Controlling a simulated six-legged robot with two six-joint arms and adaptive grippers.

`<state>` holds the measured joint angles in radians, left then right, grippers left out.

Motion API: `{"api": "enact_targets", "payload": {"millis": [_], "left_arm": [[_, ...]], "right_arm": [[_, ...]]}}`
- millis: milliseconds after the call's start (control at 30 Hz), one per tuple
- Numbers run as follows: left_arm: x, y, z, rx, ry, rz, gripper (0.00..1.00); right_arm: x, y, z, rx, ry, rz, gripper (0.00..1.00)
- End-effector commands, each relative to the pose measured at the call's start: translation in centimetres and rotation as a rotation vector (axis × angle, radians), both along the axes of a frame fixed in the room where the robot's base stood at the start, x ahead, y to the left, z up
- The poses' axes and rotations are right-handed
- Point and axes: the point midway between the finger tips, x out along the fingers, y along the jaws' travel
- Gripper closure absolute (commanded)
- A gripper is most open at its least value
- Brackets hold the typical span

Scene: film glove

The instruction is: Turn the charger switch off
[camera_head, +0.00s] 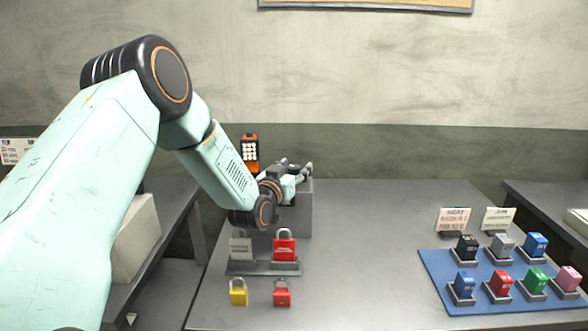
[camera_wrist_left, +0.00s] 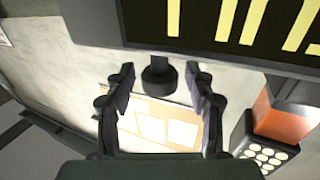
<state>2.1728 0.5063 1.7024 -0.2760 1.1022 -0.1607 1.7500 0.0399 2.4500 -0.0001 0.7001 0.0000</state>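My left gripper (camera_head: 303,172) reaches to the back of the table, above a grey box (camera_head: 304,212). In the left wrist view my left gripper (camera_wrist_left: 158,70) is open, with one finger on each side of a short black knob (camera_wrist_left: 158,84). The fingers look apart from the knob. The knob stands at the edge of a dark panel with yellow stripes (camera_wrist_left: 225,25); I cannot tell for certain that it is the charger switch, or its setting. In the head view the arm and gripper hide this part. My right gripper is not in view.
An orange and black device with white dots (camera_head: 250,152) stands behind my left gripper and also shows in the left wrist view (camera_wrist_left: 268,150). Red and yellow padlocks (camera_head: 238,292) lie in front. A blue mat (camera_head: 438,268) with several coloured blocks lies right. The table middle is clear.

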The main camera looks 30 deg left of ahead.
Motion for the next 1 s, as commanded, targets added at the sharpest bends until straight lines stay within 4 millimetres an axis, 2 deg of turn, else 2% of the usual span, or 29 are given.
{"api": "enact_targets", "payload": {"millis": [233,367,467,900,1000], "left_arm": [[0.0,0.0,0.1,0.0,-0.002,0.0,0.45],[-0.7,-0.1,0.1,-0.002,-0.001,0.001,0.45],[-1.9,-0.2,0.1,-0.004,-0.002,0.002,0.45],[-9.4,-1.6,0.1,-0.007,-0.003,0.002,0.45],[-10.5,-1.7,0.1,-0.004,-0.001,0.002,0.45]], "right_arm": [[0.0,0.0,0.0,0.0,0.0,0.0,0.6],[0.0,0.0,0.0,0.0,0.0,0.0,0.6],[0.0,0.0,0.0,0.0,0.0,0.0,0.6],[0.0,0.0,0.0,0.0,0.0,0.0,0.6],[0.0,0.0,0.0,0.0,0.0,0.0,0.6]]}}
